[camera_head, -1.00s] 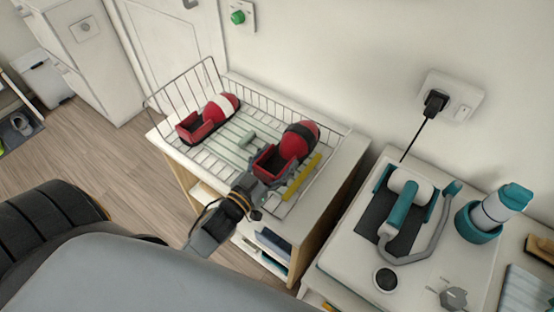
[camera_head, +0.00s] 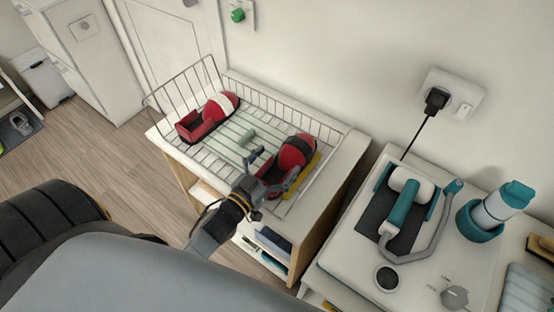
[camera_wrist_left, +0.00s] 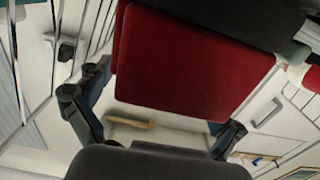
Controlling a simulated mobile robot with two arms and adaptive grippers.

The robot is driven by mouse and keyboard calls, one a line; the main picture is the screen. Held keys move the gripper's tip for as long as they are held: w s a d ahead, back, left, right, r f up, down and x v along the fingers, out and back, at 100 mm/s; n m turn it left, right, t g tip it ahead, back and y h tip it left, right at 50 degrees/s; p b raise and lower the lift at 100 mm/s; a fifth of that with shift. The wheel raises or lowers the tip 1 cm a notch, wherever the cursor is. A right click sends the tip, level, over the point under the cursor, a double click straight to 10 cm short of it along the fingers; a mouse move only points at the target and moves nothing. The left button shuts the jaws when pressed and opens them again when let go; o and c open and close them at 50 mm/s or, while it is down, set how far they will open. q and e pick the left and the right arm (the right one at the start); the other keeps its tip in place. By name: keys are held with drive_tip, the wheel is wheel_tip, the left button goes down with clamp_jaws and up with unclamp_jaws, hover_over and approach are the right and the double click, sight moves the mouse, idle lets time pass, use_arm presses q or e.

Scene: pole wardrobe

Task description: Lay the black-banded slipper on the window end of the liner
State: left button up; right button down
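The black-banded slipper (camera_head: 297,151), red with a black strap, sits at the right part of the wire basket, over the pale green liner (camera_head: 226,144) and beside a yellow strip (camera_head: 312,178). My left gripper (camera_head: 272,178) is at the slipper's near, open end, with its fingers spread apart. In the left wrist view the red slipper (camera_wrist_left: 190,65) fills the upper middle, beyond the two parted fingers (camera_wrist_left: 158,125). Whether a finger still touches it I cannot tell. The white-banded red slipper (camera_head: 208,118) lies at the basket's left end. My right gripper is not in view.
The wire basket (camera_head: 178,92) has raised rims on a white-topped cabinet (camera_head: 343,165). At right, a white counter holds a teal-and-white device (camera_head: 402,205) and a teal cup (camera_head: 480,222).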

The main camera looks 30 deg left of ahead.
use_arm(q)
drive_tip(key=shift+r, duration=0.15)
drive_tip(key=s+a, duration=0.1)
drive_tip(key=s, duration=1.1)
drive_tip(key=shift+a+r+b, duration=0.35)
drive_tip(key=shift+r+b, duration=0.05)
drive_tip(key=shift+r, duration=0.05)
drive_tip(key=shift+w, duration=0.1)
